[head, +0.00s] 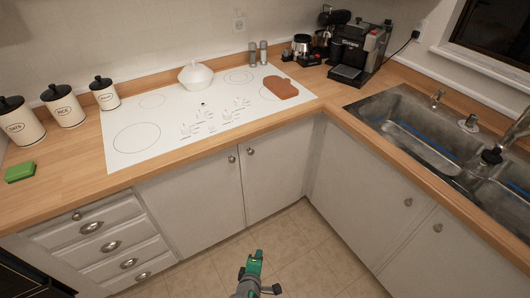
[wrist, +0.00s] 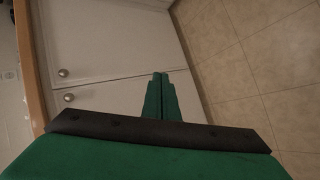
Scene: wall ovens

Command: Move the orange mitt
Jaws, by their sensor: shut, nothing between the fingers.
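The orange mitt (head: 281,87) is a flat orange-brown shape. It lies on the right part of the white cooktop in the head view, near its back right edge. My gripper (head: 259,254) is low in front of the cabinet doors, well below the counter and apart from the mitt. In the wrist view my gripper (wrist: 160,76) shows its green fingers closed together with nothing between them. The mitt is out of sight in the wrist view.
A black coffee machine (head: 357,52) stands right of the mitt. Canisters (head: 64,106) and a green sponge (head: 20,172) are at left, a sink (head: 420,150) at right. Floor (head: 300,245) is clear.

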